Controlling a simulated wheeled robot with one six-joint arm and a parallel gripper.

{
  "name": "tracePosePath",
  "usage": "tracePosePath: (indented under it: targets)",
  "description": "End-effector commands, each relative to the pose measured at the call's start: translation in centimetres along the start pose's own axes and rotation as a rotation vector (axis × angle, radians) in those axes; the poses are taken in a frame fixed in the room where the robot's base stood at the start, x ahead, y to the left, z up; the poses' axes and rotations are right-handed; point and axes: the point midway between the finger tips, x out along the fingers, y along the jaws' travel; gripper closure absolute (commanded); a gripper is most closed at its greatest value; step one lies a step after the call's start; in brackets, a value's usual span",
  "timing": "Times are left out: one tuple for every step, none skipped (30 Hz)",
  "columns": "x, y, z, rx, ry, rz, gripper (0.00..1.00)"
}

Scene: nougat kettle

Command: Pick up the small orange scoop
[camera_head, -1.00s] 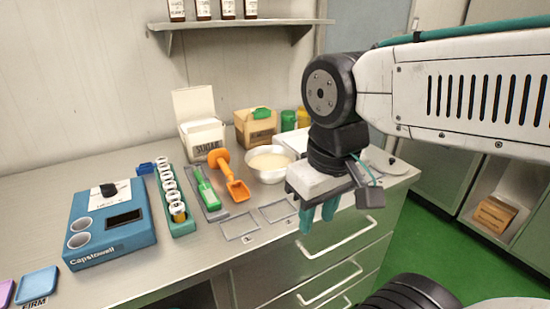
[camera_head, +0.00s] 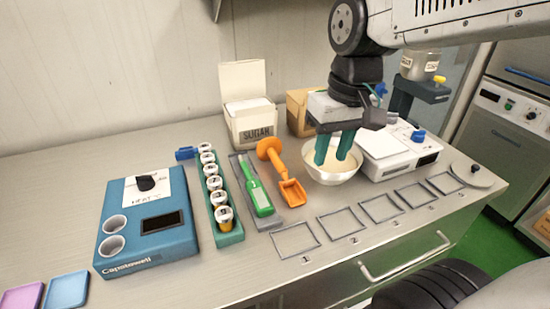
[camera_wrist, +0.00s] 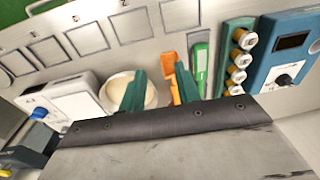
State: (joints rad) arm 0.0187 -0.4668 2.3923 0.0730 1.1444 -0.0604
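The small orange scoop (camera_head: 291,191) lies on the steel counter, its square bowl toward the front and its round-ended handle toward the sugar box. In the wrist view the scoop (camera_wrist: 175,88) shows just beyond my fingers, partly hidden by one of them. My gripper (camera_head: 334,152) is above the white bowl, to the right of the scoop, with its two green fingers apart and nothing between them. In the wrist view my gripper (camera_wrist: 159,90) also shows its fingers spread, with the gap between the bowl and the scoop. It does not touch the scoop.
A green scoop (camera_head: 260,199) lies on a grey tray left of the orange one. Also around are a vial rack (camera_head: 229,238), a sugar box (camera_head: 248,125), the white bowl (camera_head: 330,178) and a white scale (camera_head: 400,160). Outlined squares (camera_head: 341,224) along the front are empty.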

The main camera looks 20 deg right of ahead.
Motion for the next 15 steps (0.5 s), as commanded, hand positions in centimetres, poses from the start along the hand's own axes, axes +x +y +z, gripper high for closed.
tracePosePath:
  targets:
    - [0.7,-0.2,-2.4,-0.003,-0.019,-0.015,0.68]
    - [1.0,-0.3,-3.7,-0.005,-0.024,-0.024,0.68]
    - [1.6,-0.5,-5.5,-0.005,-0.031,-0.037,0.68]
    - [2.1,-0.5,-6.9,-0.006,-0.035,-0.045,0.68]
    - [2.6,-0.6,-8.2,-0.007,-0.04,-0.054,0.68]
    - [3.4,-0.7,-9.9,-0.005,-0.045,-0.066,0.68]
    - [4.1,-0.6,-11.2,-0.004,-0.05,-0.073,0.68]
    - [4.8,-0.6,-12.3,-0.003,-0.054,-0.081,0.68]
    - [5.7,-0.6,-13.8,-0.001,-0.057,-0.09,0.68]
    - [6.4,-0.6,-14.8,0.001,-0.061,-0.096,0.68]
    - [7.0,-0.5,-15.7,0.002,-0.064,-0.102,0.68]
    - [7.9,-0.5,-16.8,0.004,-0.066,-0.109,0.68]
    - [8.5,-0.4,-17.5,0.005,-0.069,-0.114,0.68]
    - [9.0,-0.4,-18.1,0.006,-0.07,-0.117,0.68]
    - [9.6,-0.3,-18.8,0.009,-0.072,-0.122,0.68]
